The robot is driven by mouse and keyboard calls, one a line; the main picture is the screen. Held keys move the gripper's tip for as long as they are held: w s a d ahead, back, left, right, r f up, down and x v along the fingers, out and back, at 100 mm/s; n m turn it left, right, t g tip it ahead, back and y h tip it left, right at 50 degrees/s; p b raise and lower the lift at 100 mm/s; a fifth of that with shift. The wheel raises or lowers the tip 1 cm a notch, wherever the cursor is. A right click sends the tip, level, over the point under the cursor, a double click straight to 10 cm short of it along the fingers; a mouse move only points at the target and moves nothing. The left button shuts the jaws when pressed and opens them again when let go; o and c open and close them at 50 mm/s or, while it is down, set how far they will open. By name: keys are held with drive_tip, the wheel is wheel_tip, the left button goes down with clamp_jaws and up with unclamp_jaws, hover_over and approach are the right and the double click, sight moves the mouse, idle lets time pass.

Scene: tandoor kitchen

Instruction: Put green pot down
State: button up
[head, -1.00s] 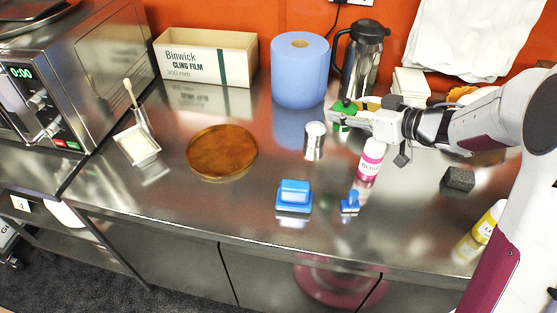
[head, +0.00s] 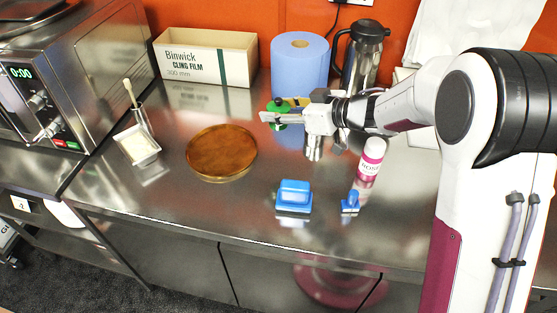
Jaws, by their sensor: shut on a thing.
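The green pot (head: 279,105) is small, with a dark top, and is held between the fingers of my gripper (head: 276,110). My gripper is shut on it in front of the blue paper roll, above the steel counter (head: 240,205). The fingers cover part of the pot, and I cannot tell how far its base is from the counter. A round amber-brown board (head: 221,151) lies on the counter to the left of the pot and a little nearer.
A blue paper roll (head: 299,70), a steel jug (head: 361,55) and a cling film box (head: 205,57) stand at the back. A pink-white bottle (head: 371,160), a blue block (head: 294,196) and a small blue piece (head: 350,202) stand nearer.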

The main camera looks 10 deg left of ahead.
drive_tip(key=shift+f, duration=1.6)
drive_tip(key=shift+f, duration=0.1)
drive_tip(key=shift+c, duration=0.2)
drive_tip(key=shift+f, duration=3.05)
drive_tip(key=shift+f, duration=1.85)
drive_tip(key=shift+f, duration=0.1)
drive_tip(key=o, duration=1.2)
drive_tip(key=shift+o, duration=0.2)
